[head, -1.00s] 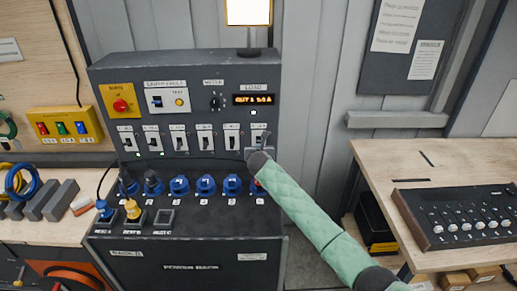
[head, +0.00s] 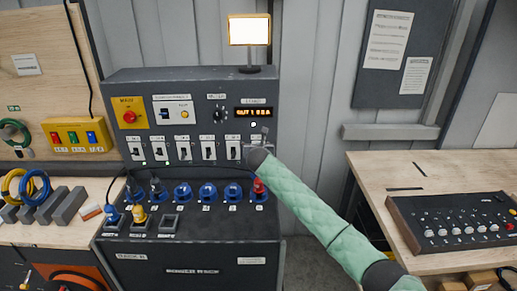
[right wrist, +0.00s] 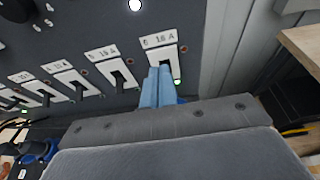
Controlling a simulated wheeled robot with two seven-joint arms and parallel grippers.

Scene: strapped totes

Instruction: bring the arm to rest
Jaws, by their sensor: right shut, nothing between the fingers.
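My right arm, in a green quilted sleeve, reaches up to the power rack (head: 185,80) in the head view. Its gripper (head: 262,137) is at the right end of the row of breaker switches, in front of the last one. In the right wrist view the blue fingers (right wrist: 158,88) are together with nothing between them. Their tips are just below the switch of the breaker labelled 6, 16 A (right wrist: 160,48); whether they touch it I cannot tell. A green light (right wrist: 178,82) glows beside the fingers. My left gripper is not in view.
Blue sockets (head: 207,192) and a red plug (head: 260,187) are below the breakers. A lit lamp (head: 249,30) stands on the rack. A bench (head: 405,168) at right carries a dark switch panel (head: 455,222). Cables and grey blocks lie on the left bench (head: 75,235).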

